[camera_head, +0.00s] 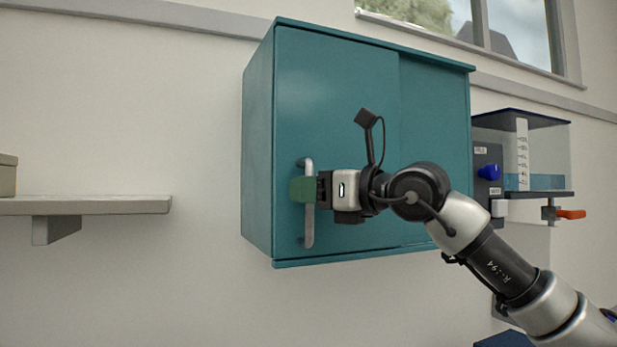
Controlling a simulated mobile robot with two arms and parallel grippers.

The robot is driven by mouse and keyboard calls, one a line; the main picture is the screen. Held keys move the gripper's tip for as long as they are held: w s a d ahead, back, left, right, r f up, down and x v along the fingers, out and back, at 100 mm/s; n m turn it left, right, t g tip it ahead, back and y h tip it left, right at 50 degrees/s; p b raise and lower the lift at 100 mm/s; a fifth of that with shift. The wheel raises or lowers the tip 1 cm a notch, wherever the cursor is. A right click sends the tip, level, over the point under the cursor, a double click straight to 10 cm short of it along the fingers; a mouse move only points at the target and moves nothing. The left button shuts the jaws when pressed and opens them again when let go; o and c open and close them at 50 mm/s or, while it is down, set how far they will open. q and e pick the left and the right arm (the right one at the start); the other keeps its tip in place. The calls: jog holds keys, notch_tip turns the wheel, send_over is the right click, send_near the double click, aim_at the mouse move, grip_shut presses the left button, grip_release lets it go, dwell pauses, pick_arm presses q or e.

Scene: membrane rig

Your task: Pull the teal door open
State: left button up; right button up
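The teal door (340,110) is the left front panel of a teal wall cabinet (258,160). It looks closed, lying flat with the cabinet front. A grey vertical bar handle (309,232) is near the door's left edge. My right gripper (303,189) reaches in from the right, its green fingertips across the middle of the handle. The near finger covers that part of the bar, so I cannot tell whether the fingers are clamped on it. My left gripper is not in view.
A shelf (100,205) with a box (7,175) is on the wall at the left. Right of the cabinet is a clear tank (545,150) with blue liquid, a blue knob (488,172) and an orange-handled valve (570,214). The wall between shelf and cabinet is clear.

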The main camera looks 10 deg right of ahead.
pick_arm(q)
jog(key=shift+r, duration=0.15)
pick_arm(e)
jog(key=shift+w+a, duration=0.15)
jog(key=shift+w, duration=0.1)
grip_shut()
